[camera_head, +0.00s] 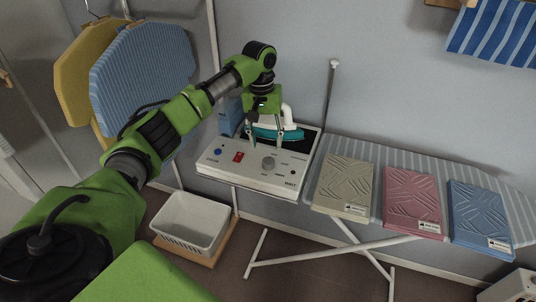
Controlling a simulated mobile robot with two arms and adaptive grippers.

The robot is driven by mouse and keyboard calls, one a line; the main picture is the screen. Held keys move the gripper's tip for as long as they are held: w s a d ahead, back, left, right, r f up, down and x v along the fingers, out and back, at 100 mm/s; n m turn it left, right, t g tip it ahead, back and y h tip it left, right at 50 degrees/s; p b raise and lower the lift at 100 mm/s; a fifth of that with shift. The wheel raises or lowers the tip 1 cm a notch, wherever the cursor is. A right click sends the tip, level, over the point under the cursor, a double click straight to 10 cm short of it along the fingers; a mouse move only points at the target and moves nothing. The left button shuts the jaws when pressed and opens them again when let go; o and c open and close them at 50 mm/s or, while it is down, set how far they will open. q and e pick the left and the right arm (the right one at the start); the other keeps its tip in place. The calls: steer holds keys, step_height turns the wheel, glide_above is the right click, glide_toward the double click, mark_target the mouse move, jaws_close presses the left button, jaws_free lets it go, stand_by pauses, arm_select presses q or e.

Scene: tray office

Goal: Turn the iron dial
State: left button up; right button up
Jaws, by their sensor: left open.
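The round grey dial (268,163) sits on the front panel of a white iron station (225,172) at the end of the ironing board. Small dark marks surround the dial. The iron (290,133), teal with a white handle, rests on the station behind the panel, partly hidden by my gripper. My left gripper (264,146) points down over the station, open, its fingers apart and close behind the dial. I cannot tell whether the fingers touch anything. My right gripper is not in view.
A red switch (238,157) and a blue button (218,152) are on the same panel. Beige (344,187), pink (411,201) and blue (481,213) folded cloths lie on the striped ironing board (388,158). A white basket (190,222) stands below. Spare boards (150,70) hang at left.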

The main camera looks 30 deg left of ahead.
mark_target(268, 160)
arm_select(q)
steer(key=f, duration=0.4)
steer(key=f+p, duration=0.1)
steer(key=f, duration=0.1)
steer(key=shift+w+d+f, duration=0.2)
steer(key=shift+w, duration=0.1)
steer(key=shift+f, duration=0.65)
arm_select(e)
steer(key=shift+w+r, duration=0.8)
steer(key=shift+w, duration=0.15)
arm_select(q)
steer(key=c, duration=1.1)
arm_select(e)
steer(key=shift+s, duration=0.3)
